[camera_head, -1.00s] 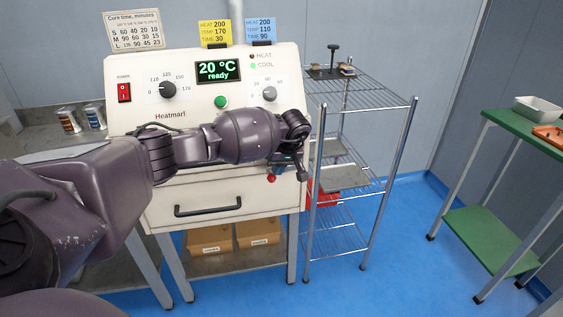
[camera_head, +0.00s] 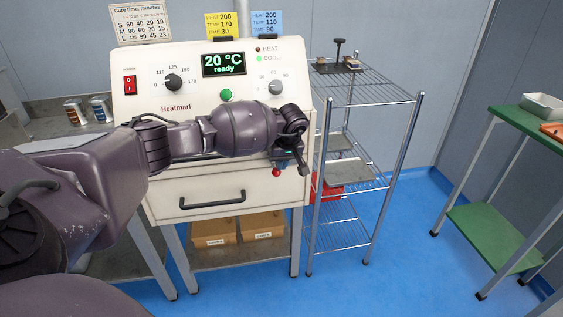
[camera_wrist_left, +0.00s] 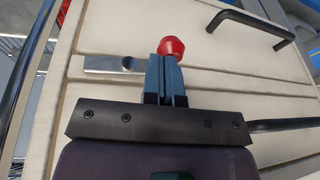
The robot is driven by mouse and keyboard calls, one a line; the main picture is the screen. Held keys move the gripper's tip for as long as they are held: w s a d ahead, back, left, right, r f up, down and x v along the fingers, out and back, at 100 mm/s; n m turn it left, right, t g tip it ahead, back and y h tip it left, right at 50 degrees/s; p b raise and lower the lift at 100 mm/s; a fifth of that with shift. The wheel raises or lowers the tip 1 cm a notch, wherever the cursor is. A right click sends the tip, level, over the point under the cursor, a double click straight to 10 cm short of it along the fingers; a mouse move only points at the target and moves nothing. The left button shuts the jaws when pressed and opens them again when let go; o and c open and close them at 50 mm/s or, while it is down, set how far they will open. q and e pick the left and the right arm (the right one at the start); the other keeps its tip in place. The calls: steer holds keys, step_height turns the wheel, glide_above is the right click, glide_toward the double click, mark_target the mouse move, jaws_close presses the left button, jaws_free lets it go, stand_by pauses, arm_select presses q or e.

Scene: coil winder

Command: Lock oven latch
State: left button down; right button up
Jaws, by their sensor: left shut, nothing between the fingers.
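The oven (camera_head: 160,90) is a cream cabinet with a lit display reading 20 °C ready. Its drawer front (camera_head: 225,203) has a black bar handle (camera_head: 212,201), also seen in the left wrist view (camera_wrist_left: 250,25). The latch shows as a red knob (camera_head: 276,172) at the oven's right side; in the left wrist view the red knob (camera_wrist_left: 171,47) is just beyond my left fingertips. A flat metal plate (camera_wrist_left: 112,64) lies beside them. My left gripper (camera_wrist_left: 166,75) is shut and empty, its blue-grey fingers right at the knob; contact is unclear. My right gripper is not in view.
A wire shelf rack (camera_head: 360,90) stands close to the oven's right side. A green table (camera_head: 525,125) with a white tray (camera_head: 541,105) is at the far right. Cardboard boxes (camera_head: 213,233) sit below the oven. Blue floor lies open between rack and table.

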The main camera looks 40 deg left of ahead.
mark_target(274, 170)
arm_select(q)
steer(key=shift+a, duration=0.1)
steer(key=shift+s+a+f+t+h, duration=0.2)
steer(key=shift+s+f+t+h, duration=0.1)
steer(key=shift+t+h, duration=0.4)
steer(key=shift+s+a+f+n+t+h, duration=0.15)
steer(key=shift+f+t+h, duration=0.1)
steer(key=shift+t, duration=0.15)
steer(key=shift+s+f+n+t+h, duration=0.15)
steer(key=shift+t+h, duration=0.1)
steer(key=shift+t, duration=0.15)
steer(key=f+t+h, duration=0.1)
steer(key=t+h+b, duration=0.1)
steer(key=t, duration=0.1)
steer(key=shift+s+a+f+n+h, duration=0.15)
steer(key=shift+f+n+h, duration=0.15)
steer(key=shift+f, duration=0.1)
steer(key=shift+f+t+h, duration=0.15)
steer(key=shift+t+h, duration=0.25)
steer(key=shift+t, duration=0.2)
steer(key=shift+b, duration=0.35)
steer(key=shift+f, duration=0.1)
